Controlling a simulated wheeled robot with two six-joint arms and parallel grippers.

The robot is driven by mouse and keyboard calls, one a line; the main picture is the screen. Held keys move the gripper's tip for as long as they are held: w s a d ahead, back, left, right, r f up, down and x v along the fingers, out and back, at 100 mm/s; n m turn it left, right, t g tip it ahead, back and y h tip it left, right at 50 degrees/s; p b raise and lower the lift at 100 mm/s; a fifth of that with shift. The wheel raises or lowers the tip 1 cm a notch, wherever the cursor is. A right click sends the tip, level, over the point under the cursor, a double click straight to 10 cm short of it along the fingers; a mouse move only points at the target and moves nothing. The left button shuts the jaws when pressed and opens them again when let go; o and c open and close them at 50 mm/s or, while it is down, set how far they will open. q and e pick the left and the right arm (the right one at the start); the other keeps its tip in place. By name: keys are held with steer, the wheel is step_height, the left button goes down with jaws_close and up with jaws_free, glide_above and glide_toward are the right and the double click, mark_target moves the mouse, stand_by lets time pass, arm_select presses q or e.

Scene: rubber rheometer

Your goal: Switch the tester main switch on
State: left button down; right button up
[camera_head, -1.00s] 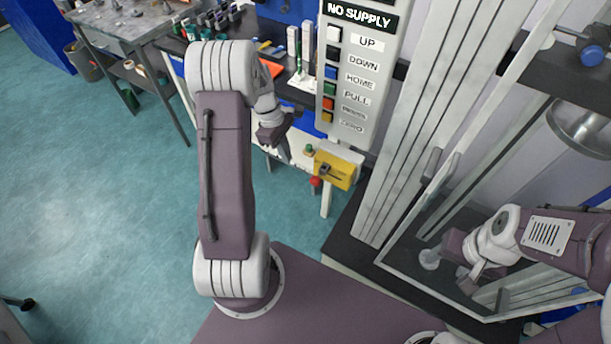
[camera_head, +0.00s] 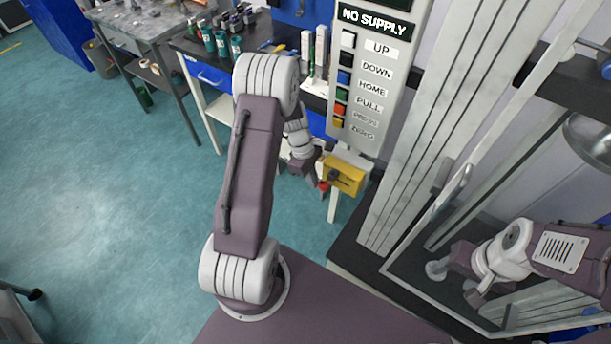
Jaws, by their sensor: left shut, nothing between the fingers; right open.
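The tester's control panel (camera_head: 392,75) stands upright at the top centre, and its display (camera_head: 375,20) reads "NO SUPPLY". Below it is a yellow switch box (camera_head: 347,178) with a dark switch knob (camera_head: 335,174) on its front. A small red button (camera_head: 323,187) is at the box's left. My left gripper (camera_head: 318,179) is shut and empty, just left of the yellow box, close to the knob and red button. Its tips are small here, and I cannot tell whether they touch anything. My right gripper (camera_head: 476,292) is open and empty at the lower right, by the machine frame.
A column of coloured buttons (camera_head: 342,80) runs down the panel. Pale vertical machine columns (camera_head: 425,130) and a clear-doored frame (camera_head: 455,200) stand to the right. A bench with bottles (camera_head: 222,42) is behind at the left. The green floor (camera_head: 110,210) at left is open.

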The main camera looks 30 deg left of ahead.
stand_by(0.3)
arm_select(q)
steer(key=d+p, duration=0.1)
steer(key=d, duration=0.5)
steer(key=shift+s+d, duration=0.25)
steer(key=shift+d, duration=0.05)
